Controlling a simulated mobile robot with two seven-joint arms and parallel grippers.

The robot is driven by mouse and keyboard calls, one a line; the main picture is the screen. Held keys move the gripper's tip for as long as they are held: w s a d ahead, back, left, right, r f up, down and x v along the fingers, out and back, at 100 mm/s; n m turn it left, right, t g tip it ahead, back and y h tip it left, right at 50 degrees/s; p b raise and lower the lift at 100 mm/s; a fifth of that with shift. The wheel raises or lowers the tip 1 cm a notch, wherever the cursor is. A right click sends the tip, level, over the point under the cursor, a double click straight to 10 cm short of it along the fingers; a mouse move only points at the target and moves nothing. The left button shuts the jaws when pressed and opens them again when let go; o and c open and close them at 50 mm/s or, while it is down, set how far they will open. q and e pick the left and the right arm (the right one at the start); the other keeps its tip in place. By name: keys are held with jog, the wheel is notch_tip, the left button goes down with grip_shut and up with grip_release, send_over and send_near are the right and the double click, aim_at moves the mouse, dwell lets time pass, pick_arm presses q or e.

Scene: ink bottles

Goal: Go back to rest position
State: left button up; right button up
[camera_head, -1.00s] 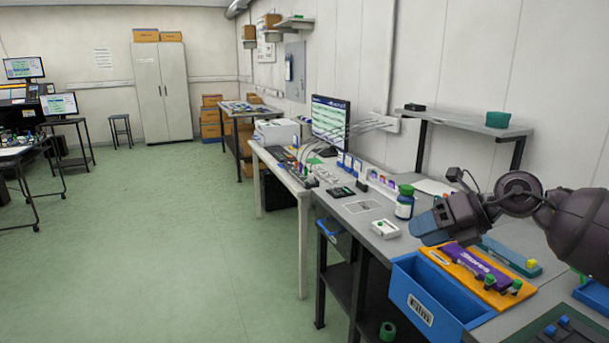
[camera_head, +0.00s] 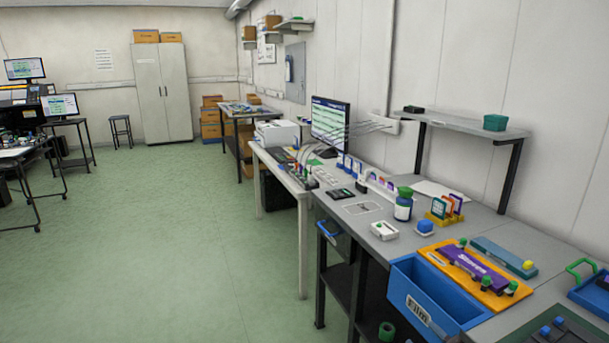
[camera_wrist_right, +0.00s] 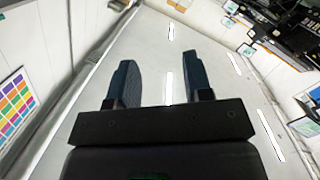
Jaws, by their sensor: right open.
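My right gripper (camera_wrist_right: 163,85) shows in the right wrist view with its two dark fingers apart and nothing between them. Beyond the fingers that view shows pale room surfaces with bright strips. Neither of my arms shows in the head view. My left gripper is not in either view.
A blue bin (camera_head: 418,311) sits at the bench's front edge. An orange tray (camera_head: 434,257) carries a purple piece (camera_head: 473,265). A shelf (camera_head: 467,126) stands at the back against the wall. Open green floor (camera_head: 170,240) lies to the left.

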jog(key=s+d+f+m+g+h, duration=0.2)
jog(key=s+f+m, duration=0.2)
jog(key=s+f, duration=0.5)
jog(key=s+d+f+m+g+h, duration=0.2)
jog(key=s+f, duration=0.6)
jog(key=s, duration=0.8)
jog(key=m+g, duration=0.1)
jog(key=m, duration=0.1)
jog(key=shift+f+m+g+h+p, duration=0.3)
jog(key=shift+f+m+h+p, duration=0.1)
